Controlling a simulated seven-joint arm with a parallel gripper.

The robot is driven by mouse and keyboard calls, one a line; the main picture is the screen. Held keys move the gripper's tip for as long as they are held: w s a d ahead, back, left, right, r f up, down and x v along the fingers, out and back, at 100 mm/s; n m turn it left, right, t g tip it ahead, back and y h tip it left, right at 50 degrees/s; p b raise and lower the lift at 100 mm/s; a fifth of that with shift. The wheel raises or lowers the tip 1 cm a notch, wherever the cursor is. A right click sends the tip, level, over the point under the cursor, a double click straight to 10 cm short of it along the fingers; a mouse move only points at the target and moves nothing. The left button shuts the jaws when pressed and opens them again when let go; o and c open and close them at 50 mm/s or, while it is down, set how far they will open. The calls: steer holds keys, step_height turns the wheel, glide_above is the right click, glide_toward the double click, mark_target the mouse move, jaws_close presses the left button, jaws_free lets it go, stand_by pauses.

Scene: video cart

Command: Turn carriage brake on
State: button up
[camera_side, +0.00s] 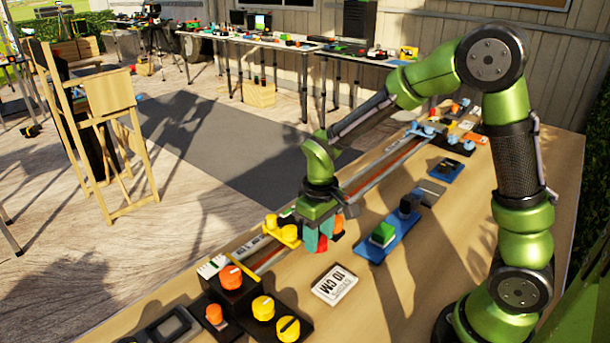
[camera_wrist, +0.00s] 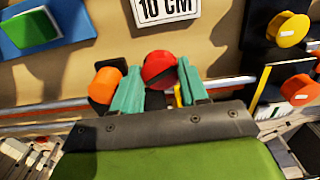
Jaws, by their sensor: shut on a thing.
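My gripper (camera_side: 322,240) is low over the long rail (camera_side: 377,178) at the front of the workbench. In the wrist view, its two teal fingers (camera_wrist: 160,84) are closed on either side of a round red knob (camera_wrist: 160,66). An orange knob (camera_wrist: 107,84) stands just outside the left finger, and one orange knob (camera_side: 338,224) also shows beside the gripper in the side view. The carriage under the knobs is mostly hidden by the gripper. I see no label marking either knob as the brake.
A yellow end piece (camera_side: 285,231) and orange and yellow knobs (camera_side: 263,307) on black bases stand nearby. A white "10 CM" card (camera_side: 334,285) lies on the bench (camera_side: 400,290). A green block on a blue base (camera_side: 383,236) is right of the gripper.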

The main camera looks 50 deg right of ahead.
steer(key=m, duration=0.4)
steer(key=shift+m, duration=0.3)
stand_by(0.3)
steer(key=o, duration=1.1)
steer(key=shift+c, duration=0.2)
steer(key=shift+r, duration=4.05)
steer(key=shift+a, duration=0.1)
steer(key=s+r+t+y, duration=0.2)
steer(key=s+r+t, duration=0.5)
steer(key=s, duration=0.5)
steer(key=shift+s+a+r, duration=0.15)
steer(key=shift+a+r, duration=0.05)
steer(key=shift+r, duration=0.85)
